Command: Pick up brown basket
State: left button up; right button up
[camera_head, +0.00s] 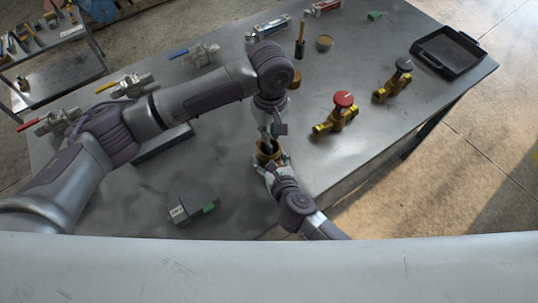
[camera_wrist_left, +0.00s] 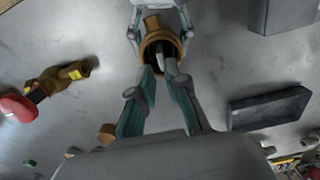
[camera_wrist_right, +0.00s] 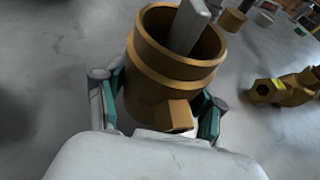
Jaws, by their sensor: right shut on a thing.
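A brown, hollow cylindrical part with a raised band and a square boss (camera_wrist_right: 165,85) is between the fingers of my right gripper (camera_head: 271,162), which is shut on it. I cannot tell if this part is the basket or a housing around it. It shows mouth-up in the left wrist view (camera_wrist_left: 160,38). My left gripper (camera_head: 267,141) is directly above it; its fingers (camera_wrist_left: 161,72) point into the open mouth. A light grey finger reaches inside the mouth in the right wrist view. The gap between the left fingertips is unclear, and the inside is mostly hidden.
Red-handled (camera_head: 337,113) and dark-handled (camera_head: 393,80) brass valves and a black tray (camera_head: 447,52) stand right. A grey-green box (camera_head: 193,208) sits front left. Grey valves line the left edge.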

aim_at(269, 152)
pick_arm(q)
jog(key=shift+a+f, duration=0.1)
jog(key=shift+f, duration=3.3)
jog(key=shift+c, duration=1.3)
grip_shut()
jog(key=shift+r, duration=0.15)
pick_arm(e)
jog(key=o, duration=1.8)
pick_arm(q)
notch_tip(269, 152, up, 18)
